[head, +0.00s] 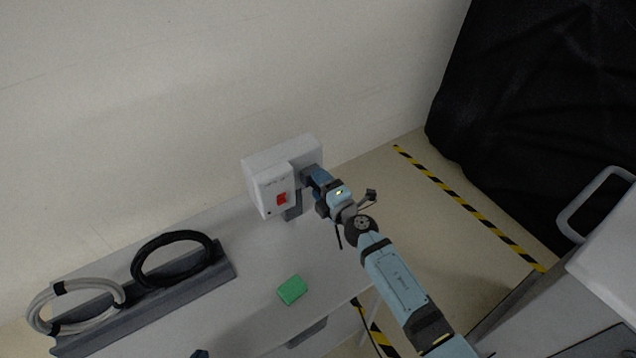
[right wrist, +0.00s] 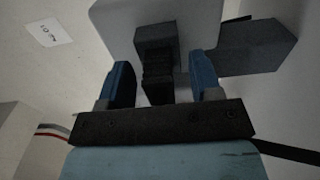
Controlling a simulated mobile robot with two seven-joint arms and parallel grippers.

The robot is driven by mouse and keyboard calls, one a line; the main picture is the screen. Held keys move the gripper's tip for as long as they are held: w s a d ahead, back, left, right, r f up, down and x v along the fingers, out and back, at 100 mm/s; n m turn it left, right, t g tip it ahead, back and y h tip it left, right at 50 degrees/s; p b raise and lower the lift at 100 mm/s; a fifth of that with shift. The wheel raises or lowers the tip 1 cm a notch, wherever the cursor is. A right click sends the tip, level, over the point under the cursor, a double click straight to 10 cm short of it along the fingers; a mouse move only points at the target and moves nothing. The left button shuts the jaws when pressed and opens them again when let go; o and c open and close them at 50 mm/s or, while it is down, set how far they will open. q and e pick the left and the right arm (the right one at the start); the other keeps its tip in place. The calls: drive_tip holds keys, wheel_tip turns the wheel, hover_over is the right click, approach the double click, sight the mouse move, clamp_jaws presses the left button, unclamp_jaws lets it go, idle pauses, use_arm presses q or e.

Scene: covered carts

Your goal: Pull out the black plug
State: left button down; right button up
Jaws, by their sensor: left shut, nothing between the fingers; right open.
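The black plug (right wrist: 158,78) sits in a dark socket (right wrist: 155,36) on the face of a white box (head: 270,172), seen in the right wrist view. My right gripper (right wrist: 161,83) is open, with its two blue fingers on either side of the plug and a visible gap at each side. In the head view my right gripper (head: 312,176) is at the right side of the white box, and the plug is hidden there. Only the tip of my left gripper (head: 200,353) shows at the bottom edge, shut and away from the box.
The white box has a red switch (head: 282,198) and stands on a grey table (head: 232,262) against the wall. A green block (head: 292,290) lies in front of it. A black cable coil (head: 150,274) and a grey cable coil (head: 36,308) rest on a dark rack at left. A black-covered cart (head: 555,105) stands right.

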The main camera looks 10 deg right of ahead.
idle(0.8)
clamp_jaws()
drive_tip(key=shift+s, duration=0.1)
drive_tip(key=shift+p+v, duration=0.5)
drive_tip(key=shift+v, duration=2.4)
